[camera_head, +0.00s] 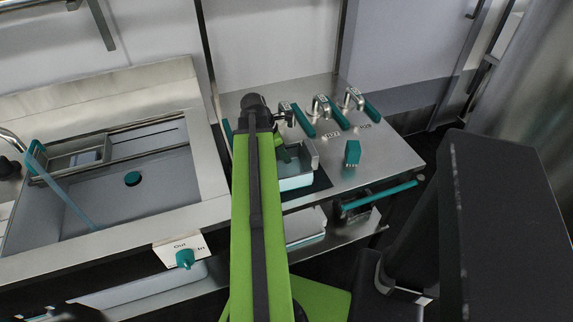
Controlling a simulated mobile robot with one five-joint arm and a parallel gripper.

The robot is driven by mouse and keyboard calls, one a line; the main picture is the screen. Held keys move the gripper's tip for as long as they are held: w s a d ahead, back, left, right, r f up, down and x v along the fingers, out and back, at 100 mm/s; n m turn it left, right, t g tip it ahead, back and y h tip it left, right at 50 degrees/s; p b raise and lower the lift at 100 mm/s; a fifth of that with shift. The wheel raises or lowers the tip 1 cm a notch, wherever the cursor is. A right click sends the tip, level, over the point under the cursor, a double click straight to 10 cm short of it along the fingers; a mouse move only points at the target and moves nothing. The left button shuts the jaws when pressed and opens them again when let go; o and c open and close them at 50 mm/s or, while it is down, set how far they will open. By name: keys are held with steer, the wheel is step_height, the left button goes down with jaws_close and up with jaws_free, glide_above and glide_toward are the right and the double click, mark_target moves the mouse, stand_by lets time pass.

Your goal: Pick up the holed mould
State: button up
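I cannot make out clear holes on anything, so I cannot tell for sure which thing is the holed mould. A small pale box with a light blue front (296,183) stands on the steel counter, just right of my green arm, which hides its left part. A small teal block (353,153) stands alone on the counter to its right. My gripper (284,152) seems to be the green part at the arm's far end, over or beside the pale box. Its fingers are too small and covered to read.
Several teal-handled taps (322,107) stand along the counter's back. A teal bar handle (380,194) sticks out at the front. A steel sink (100,200) lies left, with a teal knob (185,258) on its front. The counter's right side (390,155) is clear.

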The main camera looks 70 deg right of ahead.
steer(key=shift+f, duration=0.15)
jaws_close()
stand_by(1.2)
